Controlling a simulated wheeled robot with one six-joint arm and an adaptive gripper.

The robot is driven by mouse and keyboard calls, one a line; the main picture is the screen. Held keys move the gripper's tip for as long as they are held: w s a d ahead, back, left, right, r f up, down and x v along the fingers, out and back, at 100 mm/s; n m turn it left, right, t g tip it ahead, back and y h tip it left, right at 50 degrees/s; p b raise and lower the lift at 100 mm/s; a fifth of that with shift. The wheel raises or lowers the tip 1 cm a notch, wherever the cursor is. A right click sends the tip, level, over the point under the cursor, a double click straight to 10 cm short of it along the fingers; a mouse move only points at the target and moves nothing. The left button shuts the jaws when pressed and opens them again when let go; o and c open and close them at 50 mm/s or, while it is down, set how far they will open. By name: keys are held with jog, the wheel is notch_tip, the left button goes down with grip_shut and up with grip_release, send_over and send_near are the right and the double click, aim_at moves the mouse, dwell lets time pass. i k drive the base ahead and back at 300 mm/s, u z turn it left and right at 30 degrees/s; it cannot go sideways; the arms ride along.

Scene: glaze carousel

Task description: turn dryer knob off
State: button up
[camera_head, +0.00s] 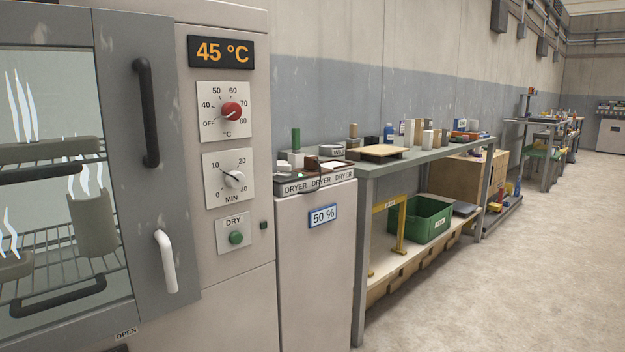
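The dryer (225,290) fills the left of the head view. Its control panel faces me at an angle. A red temperature knob (232,112) sits on a white dial plate marked OFF at lower left, then 40, 50, 60, 70 and 80 °C. The exact direction of its pointer is too small to tell. The display (221,51) above it reads 45 °C in orange. A green button (236,238) sits under the DRY label. My gripper is not in view.
The dryer's glass door (60,170) is at left, with dark and white handles standing out and pots on racks inside. A cabinet (315,265) showing 50 % stands right of the dryer. A workbench (425,155) with several items runs beyond it. The floor (530,270) at right is clear.

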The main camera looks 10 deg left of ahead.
aim_at(284, 169)
jog(key=z, duration=0.05)
jog(key=i, duration=0.65)
jog(key=u, duration=0.5)
jog(key=i, duration=0.75)
jog(key=u, duration=0.6)
